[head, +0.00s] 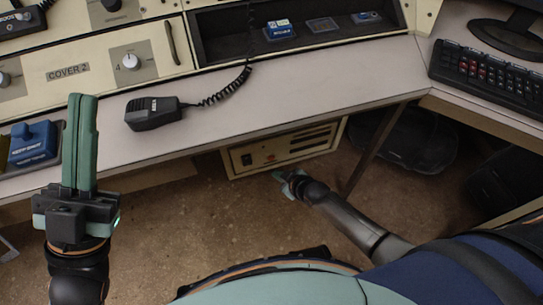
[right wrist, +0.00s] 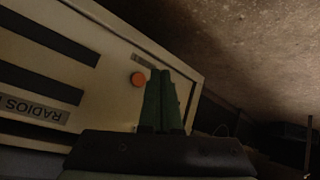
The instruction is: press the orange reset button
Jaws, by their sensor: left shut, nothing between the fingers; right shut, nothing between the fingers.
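The orange reset button (right wrist: 138,79) is a small round knob on a cream panel (right wrist: 110,60) in the right wrist view. My right gripper (right wrist: 165,76) is shut and empty, its green fingertips just right of the button in that view. I cannot tell if they touch the panel. In the head view the panel (head: 236,172) sits low under the desk, with a small orange spot (head: 269,159) on its front. My right gripper (head: 286,181) is below and in front of it. My left gripper (head: 83,98) is shut and empty, pointing up near the desk's front edge.
A handheld microphone (head: 152,113) with a coiled cord lies on the desk (head: 330,85). A keyboard (head: 492,78) is at the right. A diagonal desk leg (head: 370,150) stands right of the panel. The brown floor (head: 230,225) before the panel is clear.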

